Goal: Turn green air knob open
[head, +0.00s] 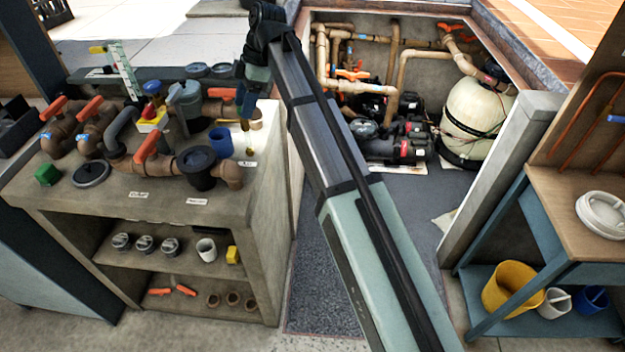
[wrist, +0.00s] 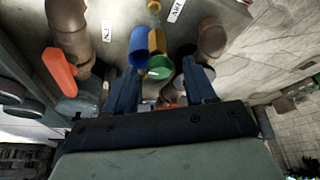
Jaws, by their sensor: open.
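The green air knob (wrist: 160,68) is a round green cap in the wrist view. It sits in front of my gripper (wrist: 161,80), between the two blue fingers in the picture. The fingers are apart, and I see no clear contact with the knob. A label reading Air (wrist: 176,10) lies on the bench near a brass fitting (wrist: 154,6). In the head view, my gripper (head: 244,118) hangs over the right end of the bench, above the brass fitting (head: 247,150). I cannot make out the green knob there; the gripper seems to cover it.
A blue cup (wrist: 138,45) stands close to the left finger; it also shows in the head view (head: 221,142). Brown pipes with orange handles (head: 147,146) crowd the bench (head: 105,200). A green block (head: 47,175) lies at far left. The bench edge drops to the right.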

